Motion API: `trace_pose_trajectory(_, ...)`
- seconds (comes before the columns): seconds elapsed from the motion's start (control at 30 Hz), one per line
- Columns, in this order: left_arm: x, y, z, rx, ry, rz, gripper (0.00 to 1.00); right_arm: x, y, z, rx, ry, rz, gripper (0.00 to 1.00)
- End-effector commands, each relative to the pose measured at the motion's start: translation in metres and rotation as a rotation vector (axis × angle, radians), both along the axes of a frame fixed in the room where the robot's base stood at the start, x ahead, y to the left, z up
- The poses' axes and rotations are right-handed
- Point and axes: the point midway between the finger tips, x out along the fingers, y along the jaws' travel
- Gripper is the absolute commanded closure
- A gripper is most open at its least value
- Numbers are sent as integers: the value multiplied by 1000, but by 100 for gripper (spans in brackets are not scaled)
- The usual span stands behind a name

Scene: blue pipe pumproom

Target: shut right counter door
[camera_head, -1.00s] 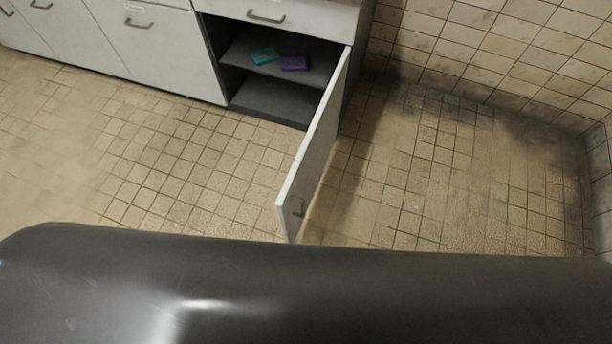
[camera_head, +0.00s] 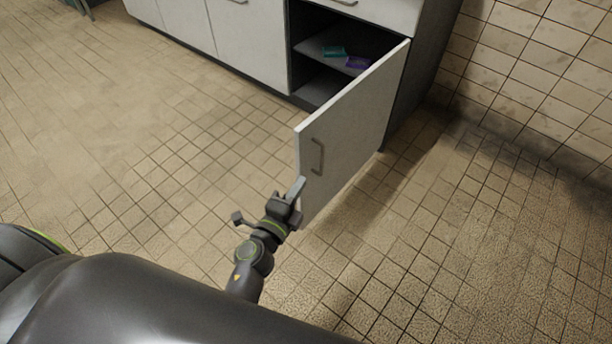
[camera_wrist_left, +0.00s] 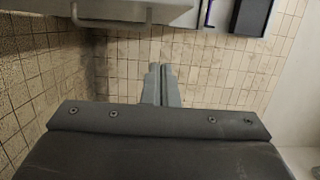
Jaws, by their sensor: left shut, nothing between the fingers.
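The right counter door (camera_head: 352,128) stands wide open, hinged at the cabinet's right side. Its outer face and bar handle (camera_head: 318,157) show in the head view. My left gripper (camera_head: 298,188) is at the lower corner of the door's free edge, below the handle. It is shut and empty; I cannot tell whether it touches the door. In the left wrist view its closed fingers (camera_wrist_left: 162,85) point away from the camera, with tiled surface behind them. My right gripper is not in view.
The counter (camera_head: 248,40) has other closed doors to the left and a drawer (camera_head: 375,10) above the opening. A teal item (camera_head: 334,51) and a purple item (camera_head: 357,63) lie on the inner shelf. Tiled floor (camera_head: 150,150) is clear; a tiled wall (camera_head: 540,70) stands right.

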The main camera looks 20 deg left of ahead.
Motion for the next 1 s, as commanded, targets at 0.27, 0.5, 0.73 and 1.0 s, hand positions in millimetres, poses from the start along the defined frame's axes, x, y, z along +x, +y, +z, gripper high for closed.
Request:
trace_pose_trajectory(0.27, 24, -4, 5, 16, -13, -5, 100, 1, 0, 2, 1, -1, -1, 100)
trace_pose_trajectory(0.5, 66, -9, 4, 18, -12, -4, 100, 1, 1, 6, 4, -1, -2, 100)
trace_pose_trajectory(0.73, 104, -12, 4, 19, -12, -3, 100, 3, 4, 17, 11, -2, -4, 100)
trace_pose_trajectory(1.0, 112, 19, 4, 16, -9, -2, 100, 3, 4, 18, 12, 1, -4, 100)
